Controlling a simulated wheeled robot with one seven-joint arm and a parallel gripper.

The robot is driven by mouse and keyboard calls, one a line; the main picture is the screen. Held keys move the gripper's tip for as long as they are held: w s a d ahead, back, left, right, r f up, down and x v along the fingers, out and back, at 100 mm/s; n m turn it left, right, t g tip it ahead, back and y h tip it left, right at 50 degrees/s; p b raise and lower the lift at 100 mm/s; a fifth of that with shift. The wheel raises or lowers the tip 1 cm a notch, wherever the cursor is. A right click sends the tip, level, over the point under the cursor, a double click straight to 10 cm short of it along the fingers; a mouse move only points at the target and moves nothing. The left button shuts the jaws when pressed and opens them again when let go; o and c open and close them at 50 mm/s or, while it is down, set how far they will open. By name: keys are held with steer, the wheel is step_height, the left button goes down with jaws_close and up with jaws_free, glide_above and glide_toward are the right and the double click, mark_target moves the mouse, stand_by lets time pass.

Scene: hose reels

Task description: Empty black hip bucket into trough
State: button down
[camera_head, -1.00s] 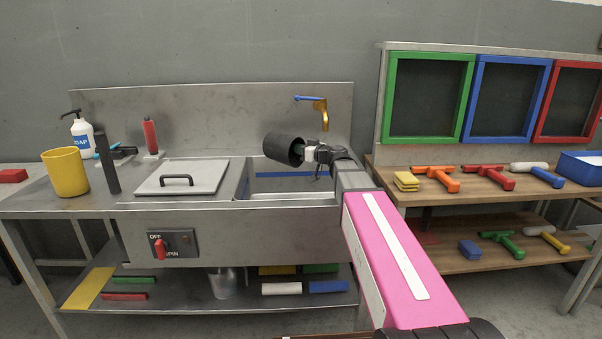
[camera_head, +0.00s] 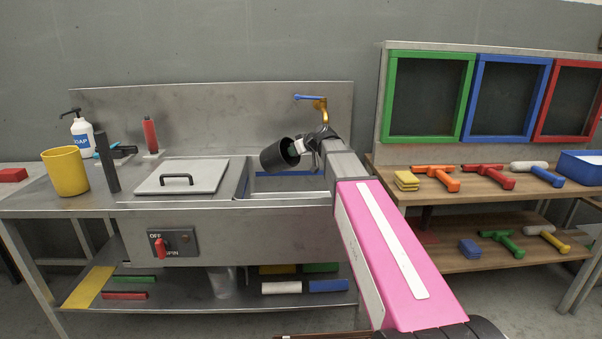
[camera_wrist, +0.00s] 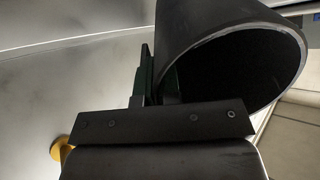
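The black bucket (camera_head: 273,158) is held in the air over the left part of the trough (camera_head: 290,196), the open sink basin in the steel bench. The fingertips (camera_wrist: 157,80) are partly hidden against the bucket's wall.
A gold tap (camera_head: 325,112) with a blue lever stands just behind my wrist. A lidded section (camera_head: 183,176) lies left of the basin. The tool bench (camera_head: 400,196) is at right.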

mark_target(285, 157)
steer(key=shift+w+a+f+g+h, duration=0.2)
steer(key=shift+f+g+h, duration=0.15)
steer(key=shift+g+h, duration=0.15)
steer(key=shift+w+a+f+g+h, duration=0.1)
steer(key=shift+w+f+g+h, duration=0.1)
steer(key=shift+f+g+h, duration=0.25)
steer(key=w+a+f+g+h, duration=0.1)
steer(key=g+h, duration=0.1)
steer(key=w+a+f+g+h, duration=0.1)
steer(key=w+a+g+h, duration=0.1)
steer(key=shift+w+f, duration=0.1)
steer(key=shift+f, duration=0.3)
steer(key=shift+w+a+f+g+h, duration=0.35)
steer(key=shift+f+g+h, duration=0.15)
steer(key=shift+g+h, duration=0.15)
steer(key=shift+w+a+f+g+h, duration=0.25)
steer(key=shift+a+f+g+h, duration=0.1)
steer(key=shift+f+g+h, duration=0.2)
steer(key=shift+r, duration=0.1)
